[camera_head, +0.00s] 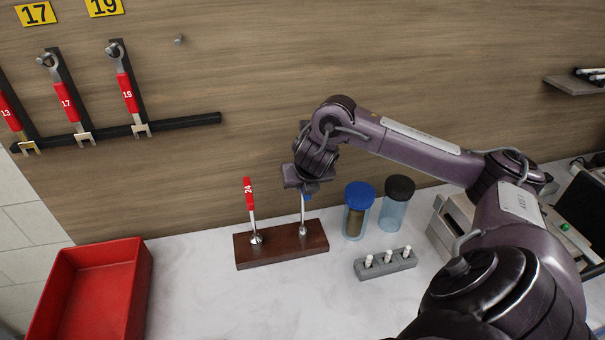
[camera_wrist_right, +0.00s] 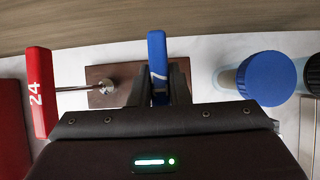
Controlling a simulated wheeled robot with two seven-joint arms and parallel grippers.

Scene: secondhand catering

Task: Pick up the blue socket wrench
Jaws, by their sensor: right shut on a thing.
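The blue socket wrench (camera_head: 303,215) stands upright in the right part of a brown wooden block (camera_head: 283,251) on the counter. Its blue handle (camera_wrist_right: 157,52) shows between my right gripper's fingers in the wrist view. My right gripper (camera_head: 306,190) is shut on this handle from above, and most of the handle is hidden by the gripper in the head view. A red-handled wrench marked 24 (camera_head: 249,197) stands upright in the same block, to the left; it also shows in the wrist view (camera_wrist_right: 39,92). My left gripper is not in view.
A red bin (camera_head: 137,270) is at the left. A blue-lidded jar (camera_head: 356,222), a dark-lidded jar (camera_head: 394,211) and a grey holder with white pegs (camera_head: 386,265) stand right of the block. Red wrenches (camera_head: 66,101) hang on the wall.

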